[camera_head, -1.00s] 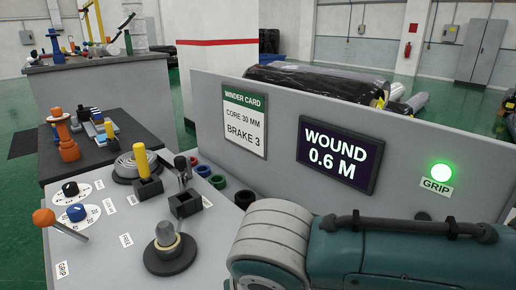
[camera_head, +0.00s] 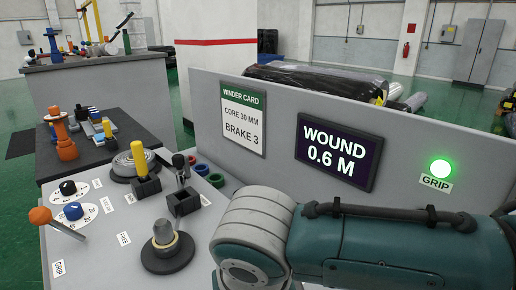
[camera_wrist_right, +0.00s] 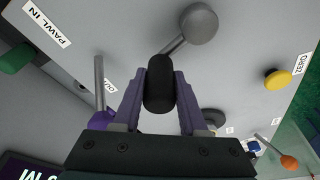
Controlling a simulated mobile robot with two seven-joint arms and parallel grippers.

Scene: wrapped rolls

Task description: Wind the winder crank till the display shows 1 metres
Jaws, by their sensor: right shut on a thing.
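The display (camera_head: 338,152) on the grey panel reads WOUND 0.6 M. In the right wrist view, the black crank handle (camera_wrist_right: 160,92) sits between the purple fingers of my right gripper (camera_wrist_right: 160,80), which is shut on it. A metal crank arm (camera_wrist_right: 178,45) runs from the handle up to a round grey hub (camera_wrist_right: 198,24). In the head view my right arm fills the lower right and the crank and gripper are out of sight. My left gripper is not in view.
A green lamp (camera_head: 440,168) labelled GRIP is lit. The winder card (camera_head: 243,121) reads core 30 mm, brake 3. An orange-knobbed lever (camera_head: 41,216) and dials stand at the left. Around the crank in the wrist view are a yellow ZERO button (camera_wrist_right: 277,79) and a green knob (camera_wrist_right: 15,58).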

